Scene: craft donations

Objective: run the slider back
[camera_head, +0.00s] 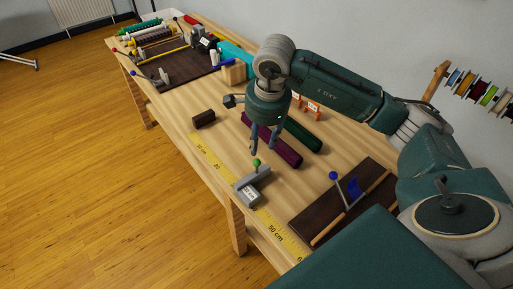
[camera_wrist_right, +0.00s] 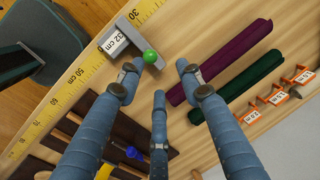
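The slider is a grey L-shaped block (camera_head: 249,191) with a white label and a green ball knob (camera_head: 256,162). It sits across the yellow ruler (camera_head: 273,229) along the bench's front edge. In the right wrist view, the slider (camera_wrist_right: 125,30) shows a label that seems to read 32 cm, with its green knob (camera_wrist_right: 150,57) at the inner end. My right gripper (camera_head: 263,150) is above the bench, just behind the knob. In the wrist view its fingers (camera_wrist_right: 159,78) are spread, with nothing between them; the knob is beyond the fingertips, apart from them. My left gripper is not in view.
Purple (camera_head: 281,150) and green (camera_head: 303,136) rolls lie behind the slider. A dark board (camera_head: 317,211) with a wooden bar and blue-knobbed lever is at right. Orange labelled holders (camera_head: 312,107) stand at the back.

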